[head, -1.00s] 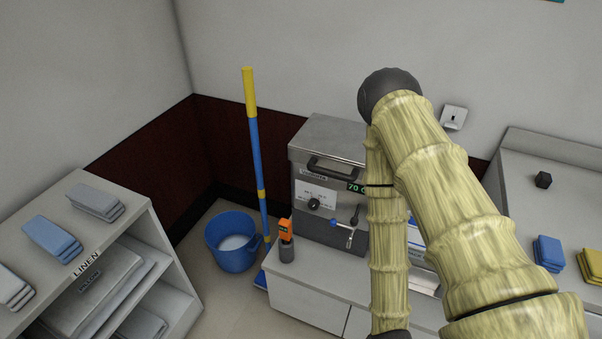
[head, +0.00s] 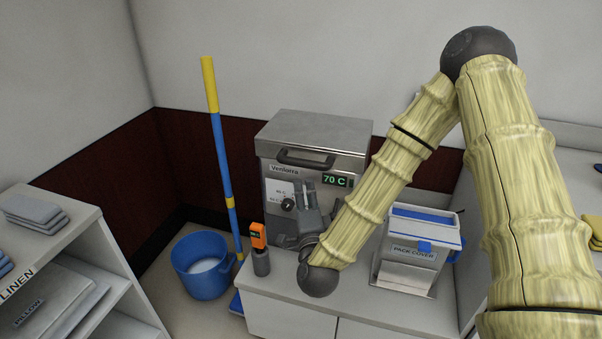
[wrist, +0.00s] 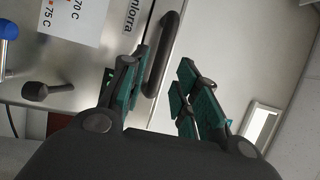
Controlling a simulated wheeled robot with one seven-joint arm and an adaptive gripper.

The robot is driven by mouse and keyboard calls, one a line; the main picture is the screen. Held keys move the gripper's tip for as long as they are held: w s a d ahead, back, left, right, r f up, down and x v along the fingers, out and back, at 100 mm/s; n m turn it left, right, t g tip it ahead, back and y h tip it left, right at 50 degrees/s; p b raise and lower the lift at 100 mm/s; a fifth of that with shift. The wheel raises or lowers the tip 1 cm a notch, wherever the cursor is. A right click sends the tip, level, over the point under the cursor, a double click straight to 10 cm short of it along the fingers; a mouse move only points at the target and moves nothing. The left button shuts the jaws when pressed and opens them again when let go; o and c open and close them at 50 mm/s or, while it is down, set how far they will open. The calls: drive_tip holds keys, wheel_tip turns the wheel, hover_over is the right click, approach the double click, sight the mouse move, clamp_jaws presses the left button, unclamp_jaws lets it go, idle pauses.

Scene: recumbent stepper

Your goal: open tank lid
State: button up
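The steel tank (head: 285,205) stands on the counter with its lid (head: 318,128) shut. The lid's dark bar handle (head: 305,158) runs along the front; in the wrist view the handle (wrist: 162,55) appears tilted. My gripper (head: 308,187) is in front of the tank, just below the handle, partly hidden by my arm. In the wrist view my gripper (wrist: 165,75) is open, with teal finger pads on either side of the handle's near end in the picture. I cannot tell whether the handle is deep between the fingers, or whether they touch it.
An orange-topped device (head: 259,240) stands at the counter's left edge. A pack cover box (head: 408,252) is right of my forearm. A blue bucket (head: 203,268) and a mop handle (head: 222,150) are on the left. A dark knob (wrist: 38,91) projects from the tank front.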

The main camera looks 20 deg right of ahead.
sight(302, 166)
drive_tip(key=x, duration=0.3)
drive_tip(key=p+x, duration=0.1)
drive_tip(key=x, duration=0.3)
drive_tip(key=p+x, duration=0.1)
drive_tip(key=x, duration=0.3)
drive_tip(key=shift+s+r, duration=0.1)
drive_tip(key=shift+r, duration=0.25)
clamp_jaws()
